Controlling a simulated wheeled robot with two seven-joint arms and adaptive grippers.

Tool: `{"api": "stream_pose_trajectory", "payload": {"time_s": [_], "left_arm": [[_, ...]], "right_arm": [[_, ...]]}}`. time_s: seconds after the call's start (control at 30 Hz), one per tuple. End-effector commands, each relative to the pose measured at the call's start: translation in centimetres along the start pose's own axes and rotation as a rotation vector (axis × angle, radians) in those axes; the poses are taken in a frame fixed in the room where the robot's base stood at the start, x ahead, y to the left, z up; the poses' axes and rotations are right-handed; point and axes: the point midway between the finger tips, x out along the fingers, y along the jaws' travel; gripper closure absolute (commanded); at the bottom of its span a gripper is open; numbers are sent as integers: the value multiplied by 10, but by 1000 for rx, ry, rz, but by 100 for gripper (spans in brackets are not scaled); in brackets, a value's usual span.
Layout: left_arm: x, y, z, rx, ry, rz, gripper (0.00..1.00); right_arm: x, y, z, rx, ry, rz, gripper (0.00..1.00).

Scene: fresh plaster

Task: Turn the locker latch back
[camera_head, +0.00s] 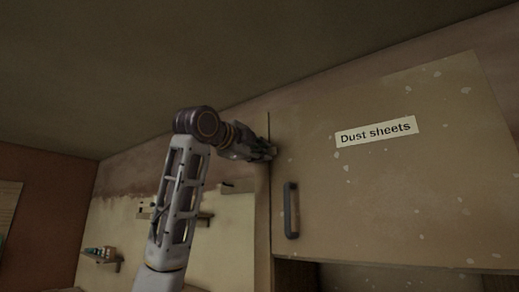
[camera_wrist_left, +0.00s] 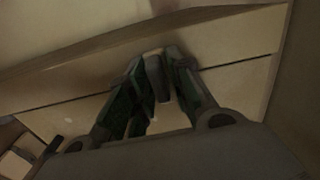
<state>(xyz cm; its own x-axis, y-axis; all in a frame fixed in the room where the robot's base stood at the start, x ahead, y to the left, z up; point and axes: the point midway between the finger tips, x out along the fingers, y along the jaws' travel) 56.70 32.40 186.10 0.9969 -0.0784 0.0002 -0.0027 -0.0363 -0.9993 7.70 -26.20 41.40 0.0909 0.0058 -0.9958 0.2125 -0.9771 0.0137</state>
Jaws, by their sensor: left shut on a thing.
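The locker (camera_head: 390,190) is a beige, paint-flecked cabinet with a "Dust sheets" label (camera_head: 375,131) on its door. A dark vertical handle (camera_head: 291,210) is on the door's lower left. My left gripper (camera_head: 270,150) is at the locker's left edge, above and left of the handle. In the left wrist view the left gripper (camera_wrist_left: 160,75) is shut on a small pale and dark piece (camera_wrist_left: 154,72), which seems to be the latch, at the locker's edge. In the head view the gripper hides the latch. My right gripper is not in view.
Small wall shelves with items (camera_head: 102,254) are at the lower left, and another shelf (camera_head: 185,217) is behind my left arm. An open recess (camera_head: 340,276) shows below the locker door.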

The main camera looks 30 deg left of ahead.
Motion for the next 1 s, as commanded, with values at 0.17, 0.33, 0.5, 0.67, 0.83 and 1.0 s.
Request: {"api": "stream_pose_trajectory", "payload": {"time_s": [0.17, 0.33, 0.5, 0.67, 0.83, 1.0], "left_arm": [[1, 2, -1, 44, 0, 5, 100], [1, 3, -1, 55, 1, 5, 100], [1, 3, -1, 55, 1, 6, 100], [1, 4, -1, 54, 1, 7, 70], [1, 3, -1, 53, 1, 4, 66], [0, 2, 0, 52, 0, 2, 66]], "right_arm": [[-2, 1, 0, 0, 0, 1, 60], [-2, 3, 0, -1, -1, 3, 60], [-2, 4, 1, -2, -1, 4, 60], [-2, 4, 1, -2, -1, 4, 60], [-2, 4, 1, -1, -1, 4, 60], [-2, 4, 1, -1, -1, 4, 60]]}}
